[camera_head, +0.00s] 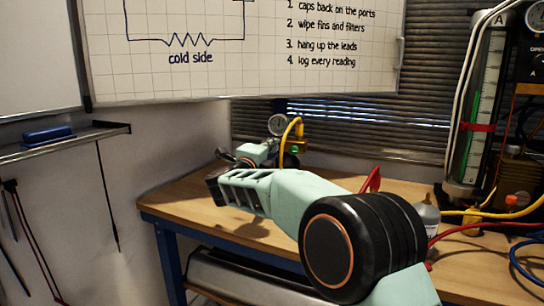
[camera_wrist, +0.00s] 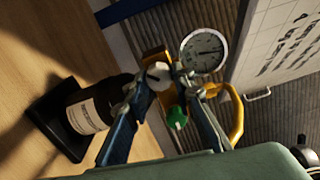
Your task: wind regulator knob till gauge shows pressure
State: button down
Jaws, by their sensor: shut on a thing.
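The regulator knob (camera_wrist: 158,74) is a small pale grey part between my fingertips in the wrist view. My gripper (camera_wrist: 160,80) is shut on it, one finger on each side. The round white gauge (camera_wrist: 203,52) sits just right of the fingertips; its dark needle shows, but its reading is too small to tell. The gauge also shows in the head view (camera_head: 277,124), behind my gripper (camera_head: 236,157). A green knob (camera_wrist: 177,117) lies between my fingers, below the grey one. In the head view the regulator knob is hidden by my gripper.
A yellow hose (camera_wrist: 237,115) curves close beside my right finger. A dark bottle with a white label (camera_wrist: 88,115) is left of my left finger. The workbench (camera_head: 185,198) has hoses and a glass column (camera_head: 483,105) at right. A whiteboard (camera_head: 250,50) hangs behind.

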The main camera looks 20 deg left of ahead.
jog(key=shift+a+m+b, duration=0.1)
jog(key=shift+m+b, duration=0.2)
jog(key=shift+m, duration=0.2)
jog(key=c, duration=1.7)
grip_release()
jog(key=shift+o, duration=0.2)
jog(key=shift+s, duration=0.1)
jog(key=s, duration=1.2)
jog(key=shift+w, duration=0.1)
